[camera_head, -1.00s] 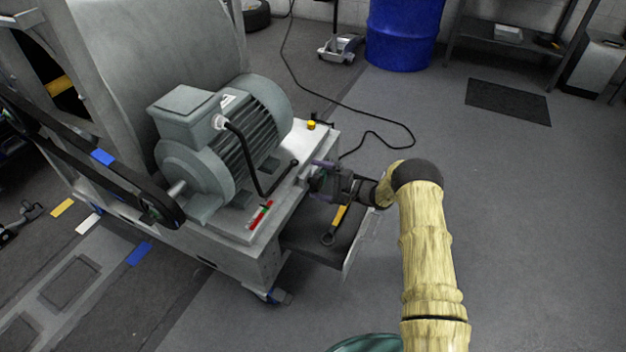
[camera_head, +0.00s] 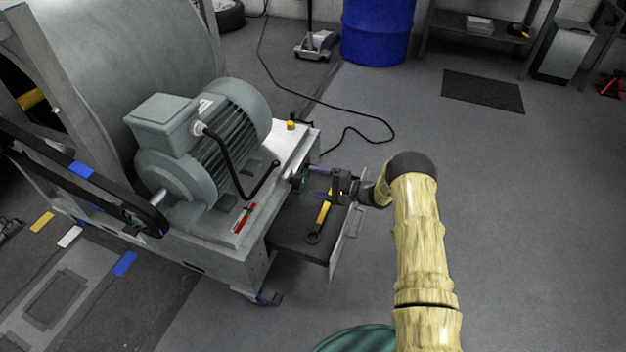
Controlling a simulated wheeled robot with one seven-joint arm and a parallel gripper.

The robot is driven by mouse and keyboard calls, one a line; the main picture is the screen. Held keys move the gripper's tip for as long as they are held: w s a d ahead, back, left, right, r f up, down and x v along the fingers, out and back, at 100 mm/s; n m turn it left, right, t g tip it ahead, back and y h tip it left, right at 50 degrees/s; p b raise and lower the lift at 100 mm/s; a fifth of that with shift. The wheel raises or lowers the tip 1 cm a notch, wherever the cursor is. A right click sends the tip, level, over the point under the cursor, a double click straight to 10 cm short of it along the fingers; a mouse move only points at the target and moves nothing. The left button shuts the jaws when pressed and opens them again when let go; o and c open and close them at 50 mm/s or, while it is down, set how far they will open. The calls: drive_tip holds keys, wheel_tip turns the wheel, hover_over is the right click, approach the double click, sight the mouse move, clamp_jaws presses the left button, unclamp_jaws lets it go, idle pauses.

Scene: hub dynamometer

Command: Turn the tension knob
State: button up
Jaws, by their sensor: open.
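A small dark, greenish knob (camera_head: 298,181) shows on the right end face of the motor base, just above the open drawer. I take it to be the tension knob, but its details are too small to read. My gripper (camera_head: 314,181) is open, with its purplish fingers pointing left at the knob. The fingertips are close to it, and no grip on it shows.
The grey motor (camera_head: 205,150) with a black cable stands on the white base (camera_head: 205,262). An open drawer (camera_head: 290,240) below my gripper holds a yellow-handled tool (camera_head: 323,212). A yellow button (camera_head: 291,125) sits at the back corner.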

drive_tip(key=f+p+v, duration=0.1)
drive_tip(key=v, duration=1.3)
drive_tip(key=shift+p, duration=0.4)
idle(0.9)
drive_tip(key=shift+s+d, duration=0.15)
